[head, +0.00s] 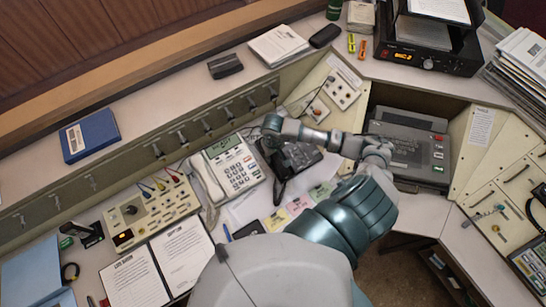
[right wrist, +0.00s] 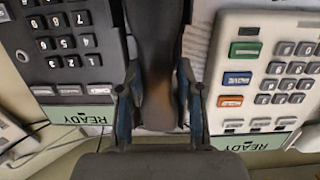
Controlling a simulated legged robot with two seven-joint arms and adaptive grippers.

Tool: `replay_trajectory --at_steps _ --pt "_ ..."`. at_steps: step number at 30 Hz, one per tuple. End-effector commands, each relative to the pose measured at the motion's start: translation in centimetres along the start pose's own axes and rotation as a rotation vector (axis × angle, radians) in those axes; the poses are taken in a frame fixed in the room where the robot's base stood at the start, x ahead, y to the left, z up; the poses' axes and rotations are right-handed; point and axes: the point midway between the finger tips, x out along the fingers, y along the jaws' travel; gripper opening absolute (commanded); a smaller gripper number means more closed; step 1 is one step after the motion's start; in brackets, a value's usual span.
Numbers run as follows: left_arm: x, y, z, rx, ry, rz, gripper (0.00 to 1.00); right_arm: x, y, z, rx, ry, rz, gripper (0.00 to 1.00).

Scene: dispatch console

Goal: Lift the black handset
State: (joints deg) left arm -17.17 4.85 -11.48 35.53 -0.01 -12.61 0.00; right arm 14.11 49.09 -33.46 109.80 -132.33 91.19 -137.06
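The black handset (head: 281,173) lies along the left side of the black desk phone (head: 302,158) in the head view. My right gripper (head: 272,140) reaches in from the right over its upper end. In the right wrist view the handset (right wrist: 158,60) runs between the two fingers of my right gripper (right wrist: 158,85), which appear to press on both its edges. The black phone's keypad (right wrist: 68,45) is at the left there. I cannot tell whether the handset is clear of its cradle. My left gripper is not in view.
A white phone (head: 238,167) stands close to the left of the black phone; it also shows in the right wrist view (right wrist: 270,70). Coloured notes (head: 298,206) and an open binder (head: 160,265) lie nearer. A grey console machine (head: 425,145) stands right, beyond my forearm.

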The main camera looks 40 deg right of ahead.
Motion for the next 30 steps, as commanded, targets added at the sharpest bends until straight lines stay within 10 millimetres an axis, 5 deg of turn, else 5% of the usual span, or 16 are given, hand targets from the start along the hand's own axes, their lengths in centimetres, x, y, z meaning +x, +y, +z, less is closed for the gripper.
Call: replay_trajectory --at_steps 3,14,23,30 --pt "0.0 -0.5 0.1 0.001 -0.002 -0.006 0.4 0.1 -0.1 0.0 -0.001 -0.001 -0.008 0.0" --pt "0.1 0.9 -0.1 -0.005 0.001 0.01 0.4 0.0 0.0 0.1 0.0 -0.002 -0.001 0.0" --pt "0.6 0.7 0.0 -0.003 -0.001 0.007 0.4 -3.1 0.0 -0.1 -0.001 0.004 -0.001 0.0" --pt "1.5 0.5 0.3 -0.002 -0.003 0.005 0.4 -3.9 -4.4 2.4 -0.006 0.002 -0.008 0.0"
